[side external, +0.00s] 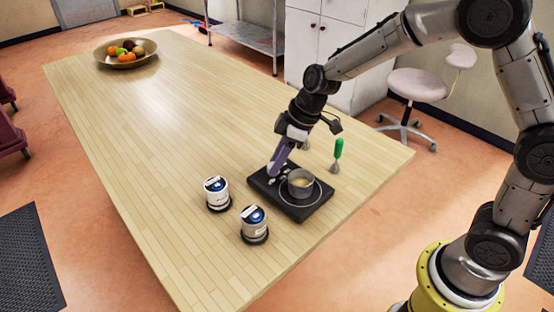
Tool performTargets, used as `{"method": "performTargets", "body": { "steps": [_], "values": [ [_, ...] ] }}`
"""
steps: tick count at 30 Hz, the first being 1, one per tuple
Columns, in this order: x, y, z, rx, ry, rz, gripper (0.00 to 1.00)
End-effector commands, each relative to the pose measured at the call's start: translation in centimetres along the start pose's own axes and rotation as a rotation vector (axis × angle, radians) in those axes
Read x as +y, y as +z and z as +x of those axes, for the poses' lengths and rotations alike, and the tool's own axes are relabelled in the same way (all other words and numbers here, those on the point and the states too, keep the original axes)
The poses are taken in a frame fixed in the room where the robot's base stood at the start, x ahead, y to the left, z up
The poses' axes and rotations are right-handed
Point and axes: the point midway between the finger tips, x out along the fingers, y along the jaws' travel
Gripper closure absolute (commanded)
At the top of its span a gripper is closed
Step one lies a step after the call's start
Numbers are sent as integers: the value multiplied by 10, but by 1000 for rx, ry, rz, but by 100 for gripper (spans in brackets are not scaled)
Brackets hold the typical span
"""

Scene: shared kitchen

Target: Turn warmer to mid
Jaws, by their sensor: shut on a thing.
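The warmer (300,212) is a flat black plate with a pale ring, lying on the wooden table. A small metal pot (301,186) stands on its ring, with something yellowish inside. My gripper (272,173) reaches down to the warmer's far left part, left of and behind the pot. It is shut on the warmer's knob, which the fingers mostly hide. The knob's setting cannot be read from here.
Two white and blue canisters (217,191) (254,222) stand left of the warmer on dark bases. A green-handled utensil (338,152) is behind it to the right. A fruit bowl (103,58) sits at the far left. The middle of the table (180,120) is clear.

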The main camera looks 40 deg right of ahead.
Motion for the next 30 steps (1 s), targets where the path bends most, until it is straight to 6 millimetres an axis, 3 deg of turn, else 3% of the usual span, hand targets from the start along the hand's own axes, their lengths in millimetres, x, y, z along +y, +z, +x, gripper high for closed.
{"method": "performTargets", "body": {
  "steps": [30],
  "values": [
    [-6, -3, 0, 0, 285, 678, 100]
  ]
}}
